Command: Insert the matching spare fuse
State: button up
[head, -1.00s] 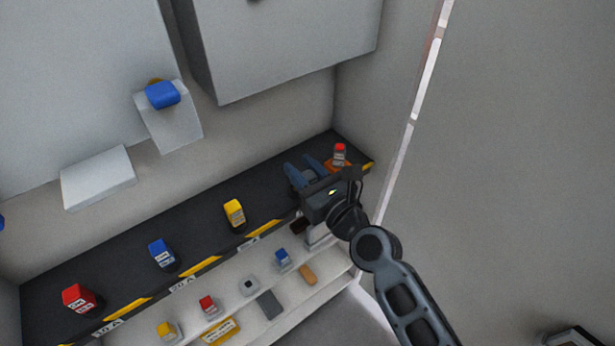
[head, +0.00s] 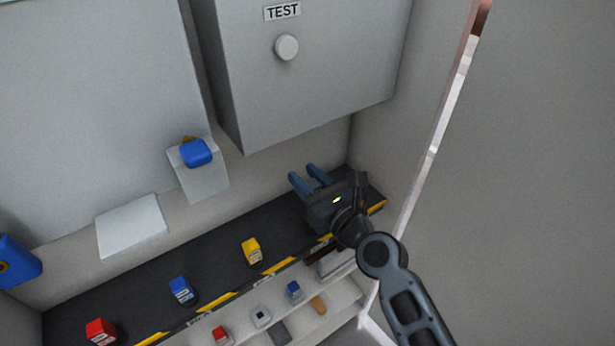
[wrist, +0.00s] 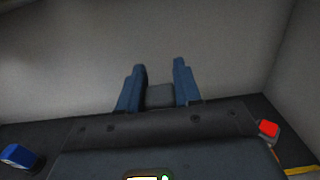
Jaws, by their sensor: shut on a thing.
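My gripper (head: 315,180) is over the right end of the dark shelf (head: 215,243), its blue fingers pointing at the back wall. In the wrist view its fingers (wrist: 160,88) stand a little apart, with a dark grey block (wrist: 160,96) between them. What this block is, I cannot tell. Labelled fuse-like blocks stand on the dark shelf: red (head: 101,331), blue (head: 181,291) and yellow (head: 252,250). A red-topped block (wrist: 268,130) shows at the right in the wrist view; my gripper hides it in the head view. A blue block (wrist: 20,156) shows at the left there.
A grey box marked TEST with a round knob (head: 286,47) overhangs the shelf. A blue piece (head: 196,152) sits on a wall bracket (head: 202,180). A white block (head: 131,226) is further left. A lower pale ledge holds small blocks, including a blue one (head: 293,291). A panel edge (head: 432,150) stands right.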

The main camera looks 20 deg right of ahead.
jog(key=shift+f+b, duration=2.3)
jog(key=shift+f, duration=0.6)
jog(key=shift+f+b, duration=0.8)
jog(key=shift+f, duration=0.45)
jog(key=o, duration=1.1)
jog(key=shift+s, duration=0.1)
jog(key=shift+b+v, duration=0.3)
jog(key=shift+v, duration=3.5)
